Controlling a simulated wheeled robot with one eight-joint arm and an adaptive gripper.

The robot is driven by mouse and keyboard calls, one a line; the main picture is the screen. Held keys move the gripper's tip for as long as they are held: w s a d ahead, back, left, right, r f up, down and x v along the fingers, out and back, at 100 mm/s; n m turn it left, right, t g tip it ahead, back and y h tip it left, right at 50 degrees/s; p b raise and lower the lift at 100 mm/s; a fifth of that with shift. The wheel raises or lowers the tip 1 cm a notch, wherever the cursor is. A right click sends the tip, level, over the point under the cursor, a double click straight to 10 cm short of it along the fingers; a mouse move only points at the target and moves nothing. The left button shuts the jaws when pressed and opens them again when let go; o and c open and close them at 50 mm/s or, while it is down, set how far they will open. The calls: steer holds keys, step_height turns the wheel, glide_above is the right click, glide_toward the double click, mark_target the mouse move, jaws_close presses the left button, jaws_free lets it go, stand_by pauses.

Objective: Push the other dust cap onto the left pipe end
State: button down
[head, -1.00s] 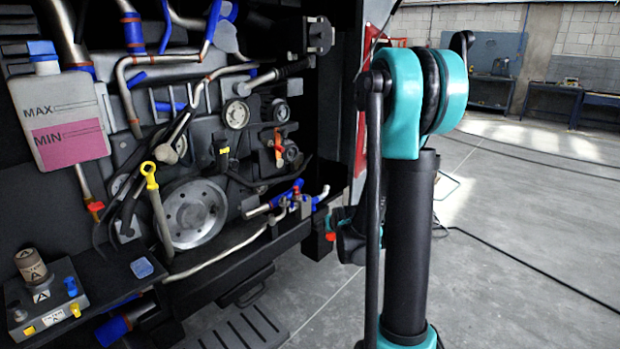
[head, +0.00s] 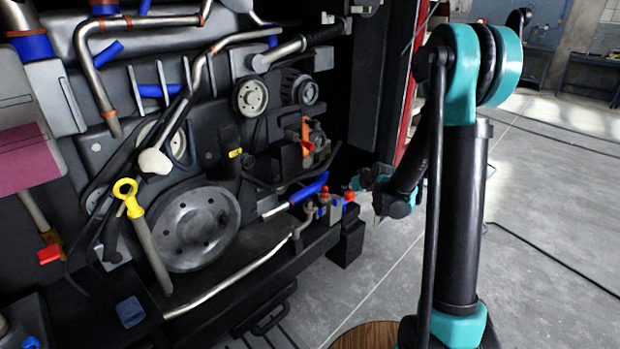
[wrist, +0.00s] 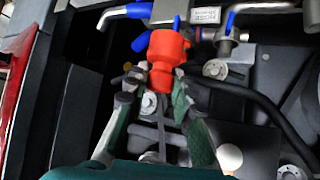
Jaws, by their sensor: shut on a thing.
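My gripper (wrist: 160,82) is shut on a red dust cap (wrist: 165,48) in the wrist view. The cap is right beside a blue-ended pipe (wrist: 126,11) and a metal block (wrist: 207,15). I cannot tell whether the cap touches a pipe end. In the head view my gripper (head: 358,184) is small, at the right end of the engine's lower edge. A red cap (head: 323,193) stands above the valve block there, and another red part (head: 349,196) is closer to my gripper. I cannot tell which one is held, and the pipe ends are partly hidden.
A blue hose (head: 309,188) and a metal pipe (head: 225,309) run along the engine's lower edge. A large pulley (head: 195,225) and a yellow dipstick ring (head: 126,189) are to the left. A black hose (wrist: 245,98) passes close by in the wrist view. The floor at right is mostly clear.

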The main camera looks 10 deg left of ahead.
steer(key=w+a+n+g+y, duration=0.3)
steer(key=a+n+y, duration=0.15)
steer(key=a, duration=1.05)
steer(key=shift+n+h, duration=0.25)
steer(key=shift+h, duration=0.2)
steer(key=shift+a+f, duration=0.1)
steer(key=shift+f, duration=2.05)
steer(key=shift+f, duration=0.35)
steer(key=shift+f, duration=0.2)
steer(key=shift+f, duration=0.2)
steer(key=shift+f, duration=0.4)
steer(key=shift+f, duration=0.15)
steer(key=shift+f, duration=0.45)
steer(key=shift+f, duration=0.5)
